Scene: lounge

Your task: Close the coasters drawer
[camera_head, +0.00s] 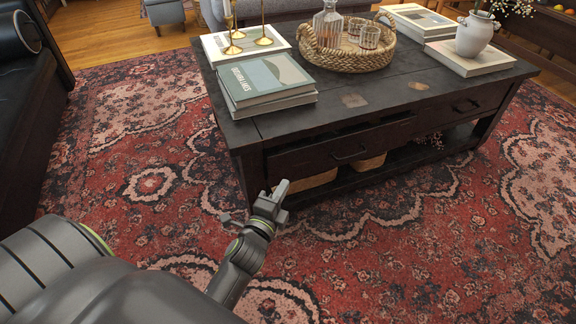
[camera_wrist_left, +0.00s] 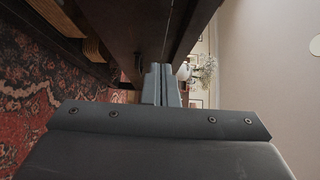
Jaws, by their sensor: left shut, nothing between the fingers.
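The dark wooden coffee table (camera_head: 310,118) has two front drawers. The left drawer (camera_head: 318,157) stands slightly out, with a dark gap above its front edge; its bar handle (camera_head: 349,157) faces me. The right drawer (camera_head: 445,112) looks flush. I see no label telling which is the coasters drawer, and the drawer contents are hidden. My left gripper (camera_head: 281,189) is shut and empty, in front of the table's near left corner, left of the left drawer's handle. In the left wrist view its fingers (camera_wrist_left: 162,85) are together, pointing along dark wooden surfaces.
Books (camera_head: 265,80), a woven tray (camera_head: 345,58) with a decanter and glasses, and a white vase (camera_head: 474,36) stand on the table. Baskets (camera_head: 360,164) sit on its lower shelf. A dark sofa (camera_head: 30,100) is at left. The patterned rug (camera_head: 420,250) before the table is clear.

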